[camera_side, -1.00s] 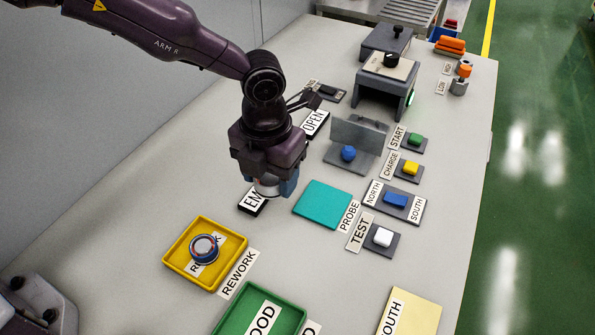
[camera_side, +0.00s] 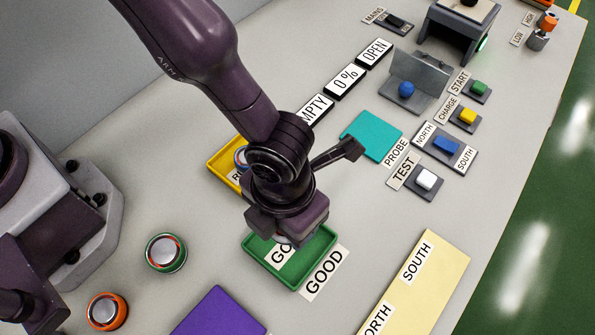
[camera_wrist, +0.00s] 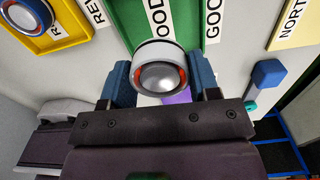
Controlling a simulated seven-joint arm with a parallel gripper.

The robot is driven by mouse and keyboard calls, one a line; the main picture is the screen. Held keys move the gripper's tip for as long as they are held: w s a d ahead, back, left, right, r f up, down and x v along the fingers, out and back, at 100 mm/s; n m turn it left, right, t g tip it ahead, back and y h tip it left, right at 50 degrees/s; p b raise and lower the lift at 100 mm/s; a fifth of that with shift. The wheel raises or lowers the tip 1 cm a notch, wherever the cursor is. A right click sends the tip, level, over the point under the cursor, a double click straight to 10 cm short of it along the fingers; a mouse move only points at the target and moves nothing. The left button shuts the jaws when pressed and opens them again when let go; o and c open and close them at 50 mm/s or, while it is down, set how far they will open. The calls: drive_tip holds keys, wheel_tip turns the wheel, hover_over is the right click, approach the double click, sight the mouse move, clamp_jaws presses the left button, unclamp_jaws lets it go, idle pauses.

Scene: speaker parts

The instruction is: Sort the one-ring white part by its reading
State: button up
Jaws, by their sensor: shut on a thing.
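My gripper (camera_side: 288,228) is over the green GOOD tray (camera_side: 318,251) in the side view, hiding part of the tray and its label. In the wrist view the blue fingers of my gripper (camera_wrist: 160,80) are shut on the white part (camera_wrist: 160,68), one on each side. The part has a white rim, an orange-red ring and a grey dome facing the camera. The green tray (camera_wrist: 125,22) shows behind it. I cannot tell whether the part touches the tray. The yellow REWORK tray (camera_side: 218,172) is partly behind my arm and holds a blue-rimmed part (camera_side: 240,157).
A green-rimmed part (camera_side: 166,252) and an orange-rimmed part (camera_side: 107,311) stand on the table at left. A purple pad (camera_side: 218,312) is in front. The teal PROBE pad (camera_side: 372,136) is bare. Displays read "0 %" (camera_side: 344,82) and "OPEN" (camera_side: 374,52). A cream NORTH/SOUTH plate (camera_side: 425,285) lies at right.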

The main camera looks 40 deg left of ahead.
drive_tip(key=shift+d+n, duration=0.15)
drive_tip(key=shift+n, duration=0.15)
drive_tip(key=shift+f, duration=2.5)
drive_tip(key=shift+f, duration=1.05)
drive_tip(key=o, duration=1.3)
wheel_tip(320, 180, up, 13)
